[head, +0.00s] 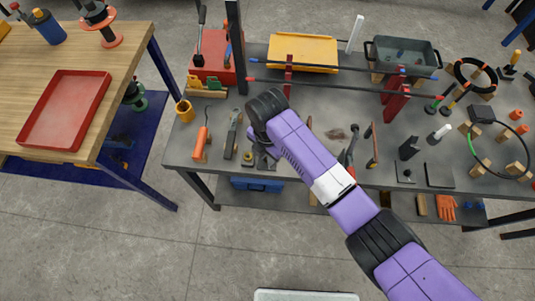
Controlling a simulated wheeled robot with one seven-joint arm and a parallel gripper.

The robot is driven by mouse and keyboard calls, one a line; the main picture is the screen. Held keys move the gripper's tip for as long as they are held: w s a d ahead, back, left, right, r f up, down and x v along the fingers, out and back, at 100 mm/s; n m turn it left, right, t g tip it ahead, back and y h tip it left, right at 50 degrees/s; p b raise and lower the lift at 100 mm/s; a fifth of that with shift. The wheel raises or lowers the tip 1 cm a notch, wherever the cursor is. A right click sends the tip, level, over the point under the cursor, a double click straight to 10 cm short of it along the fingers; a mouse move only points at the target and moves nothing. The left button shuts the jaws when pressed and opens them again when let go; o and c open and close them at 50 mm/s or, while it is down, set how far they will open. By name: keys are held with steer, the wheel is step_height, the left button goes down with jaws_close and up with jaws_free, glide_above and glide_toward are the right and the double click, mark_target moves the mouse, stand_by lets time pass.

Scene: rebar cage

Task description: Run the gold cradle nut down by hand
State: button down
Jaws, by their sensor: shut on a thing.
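My gripper (264,161) points down at the front edge of the grey bench, left of centre, below the dark wrist of my purple arm. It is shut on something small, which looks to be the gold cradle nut. A small gold piece (248,157) on a dark base shows just left of the fingers. The fingers and my wrist hide most of this spot. I cannot make out the thread, or how high the nut sits on it.
Two long bars on red stands (396,98) cross the bench behind my arm. Pliers (350,160) and a chisel-like tool (373,145) lie to the right. A wooden table with a red tray (66,108) stands left.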

steer(key=m+p, duration=0.1)
steer(key=m, duration=0.2)
steer(key=shift+r, duration=0.15)
steer(key=m+p, duration=0.1)
steer(key=m, duration=0.6)
steer(key=shift+m, duration=0.4)
steer(key=m, duration=1.2)
steer(key=shift+m, duration=0.3)
steer(key=m, duration=0.4)
steer(key=shift+m, duration=1.9)
